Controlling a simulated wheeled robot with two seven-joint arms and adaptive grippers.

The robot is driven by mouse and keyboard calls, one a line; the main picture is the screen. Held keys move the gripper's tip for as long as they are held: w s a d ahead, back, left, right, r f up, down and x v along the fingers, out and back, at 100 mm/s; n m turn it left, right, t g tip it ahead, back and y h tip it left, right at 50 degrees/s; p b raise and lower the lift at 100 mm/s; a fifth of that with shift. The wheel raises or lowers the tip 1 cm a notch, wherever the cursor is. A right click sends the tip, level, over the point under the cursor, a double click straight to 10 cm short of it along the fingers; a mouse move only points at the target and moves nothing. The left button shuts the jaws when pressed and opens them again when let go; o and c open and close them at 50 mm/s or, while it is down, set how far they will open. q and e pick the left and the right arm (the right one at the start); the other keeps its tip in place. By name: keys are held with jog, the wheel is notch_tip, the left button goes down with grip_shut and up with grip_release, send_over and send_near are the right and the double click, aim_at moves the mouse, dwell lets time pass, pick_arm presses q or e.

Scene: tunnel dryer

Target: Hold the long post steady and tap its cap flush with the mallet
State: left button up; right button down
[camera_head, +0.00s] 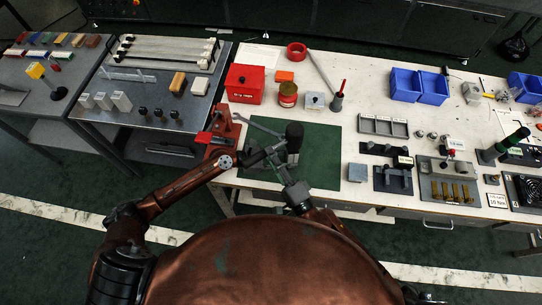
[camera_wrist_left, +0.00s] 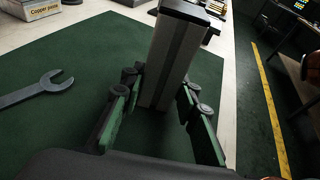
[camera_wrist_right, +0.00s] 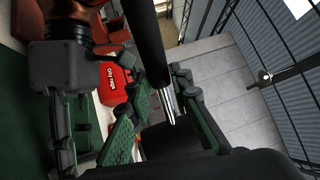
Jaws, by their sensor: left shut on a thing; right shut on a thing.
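The long grey post (camera_wrist_left: 168,68) stands upright on the green mat (camera_wrist_left: 90,60) in the left wrist view. My left gripper (camera_wrist_left: 163,96) is shut around its lower part, one finger on each side. A dark cap (camera_wrist_left: 187,13) sits on the post's top; I cannot tell whether it is flush. My right gripper (camera_wrist_right: 161,95) is shut on the mallet, whose dark shaft (camera_wrist_right: 150,42) and pale metal part show in the right wrist view. In the head view, a black rounded mallet head (camera_head: 294,130) is over the mat, close to the post; the grippers overlap there, and contact is unclear.
A spanner (camera_wrist_left: 36,91) lies on the mat beside the post. A red vise (camera_head: 218,130) stands at the mat's left. A red box (camera_head: 245,84), a tin (camera_head: 288,94) and a grey tray (camera_head: 383,126) surround the mat. The mat's right part is clear.

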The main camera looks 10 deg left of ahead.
notch_tip(320, 180, up, 4)
jog(key=shift+r, duration=0.25)
dwell(1.6)
pick_arm(q)
jog(key=o, duration=1.2)
jog(key=shift+c, duration=0.2)
jog(key=v, duration=1.2)
jog(key=shift+s, duration=0.15)
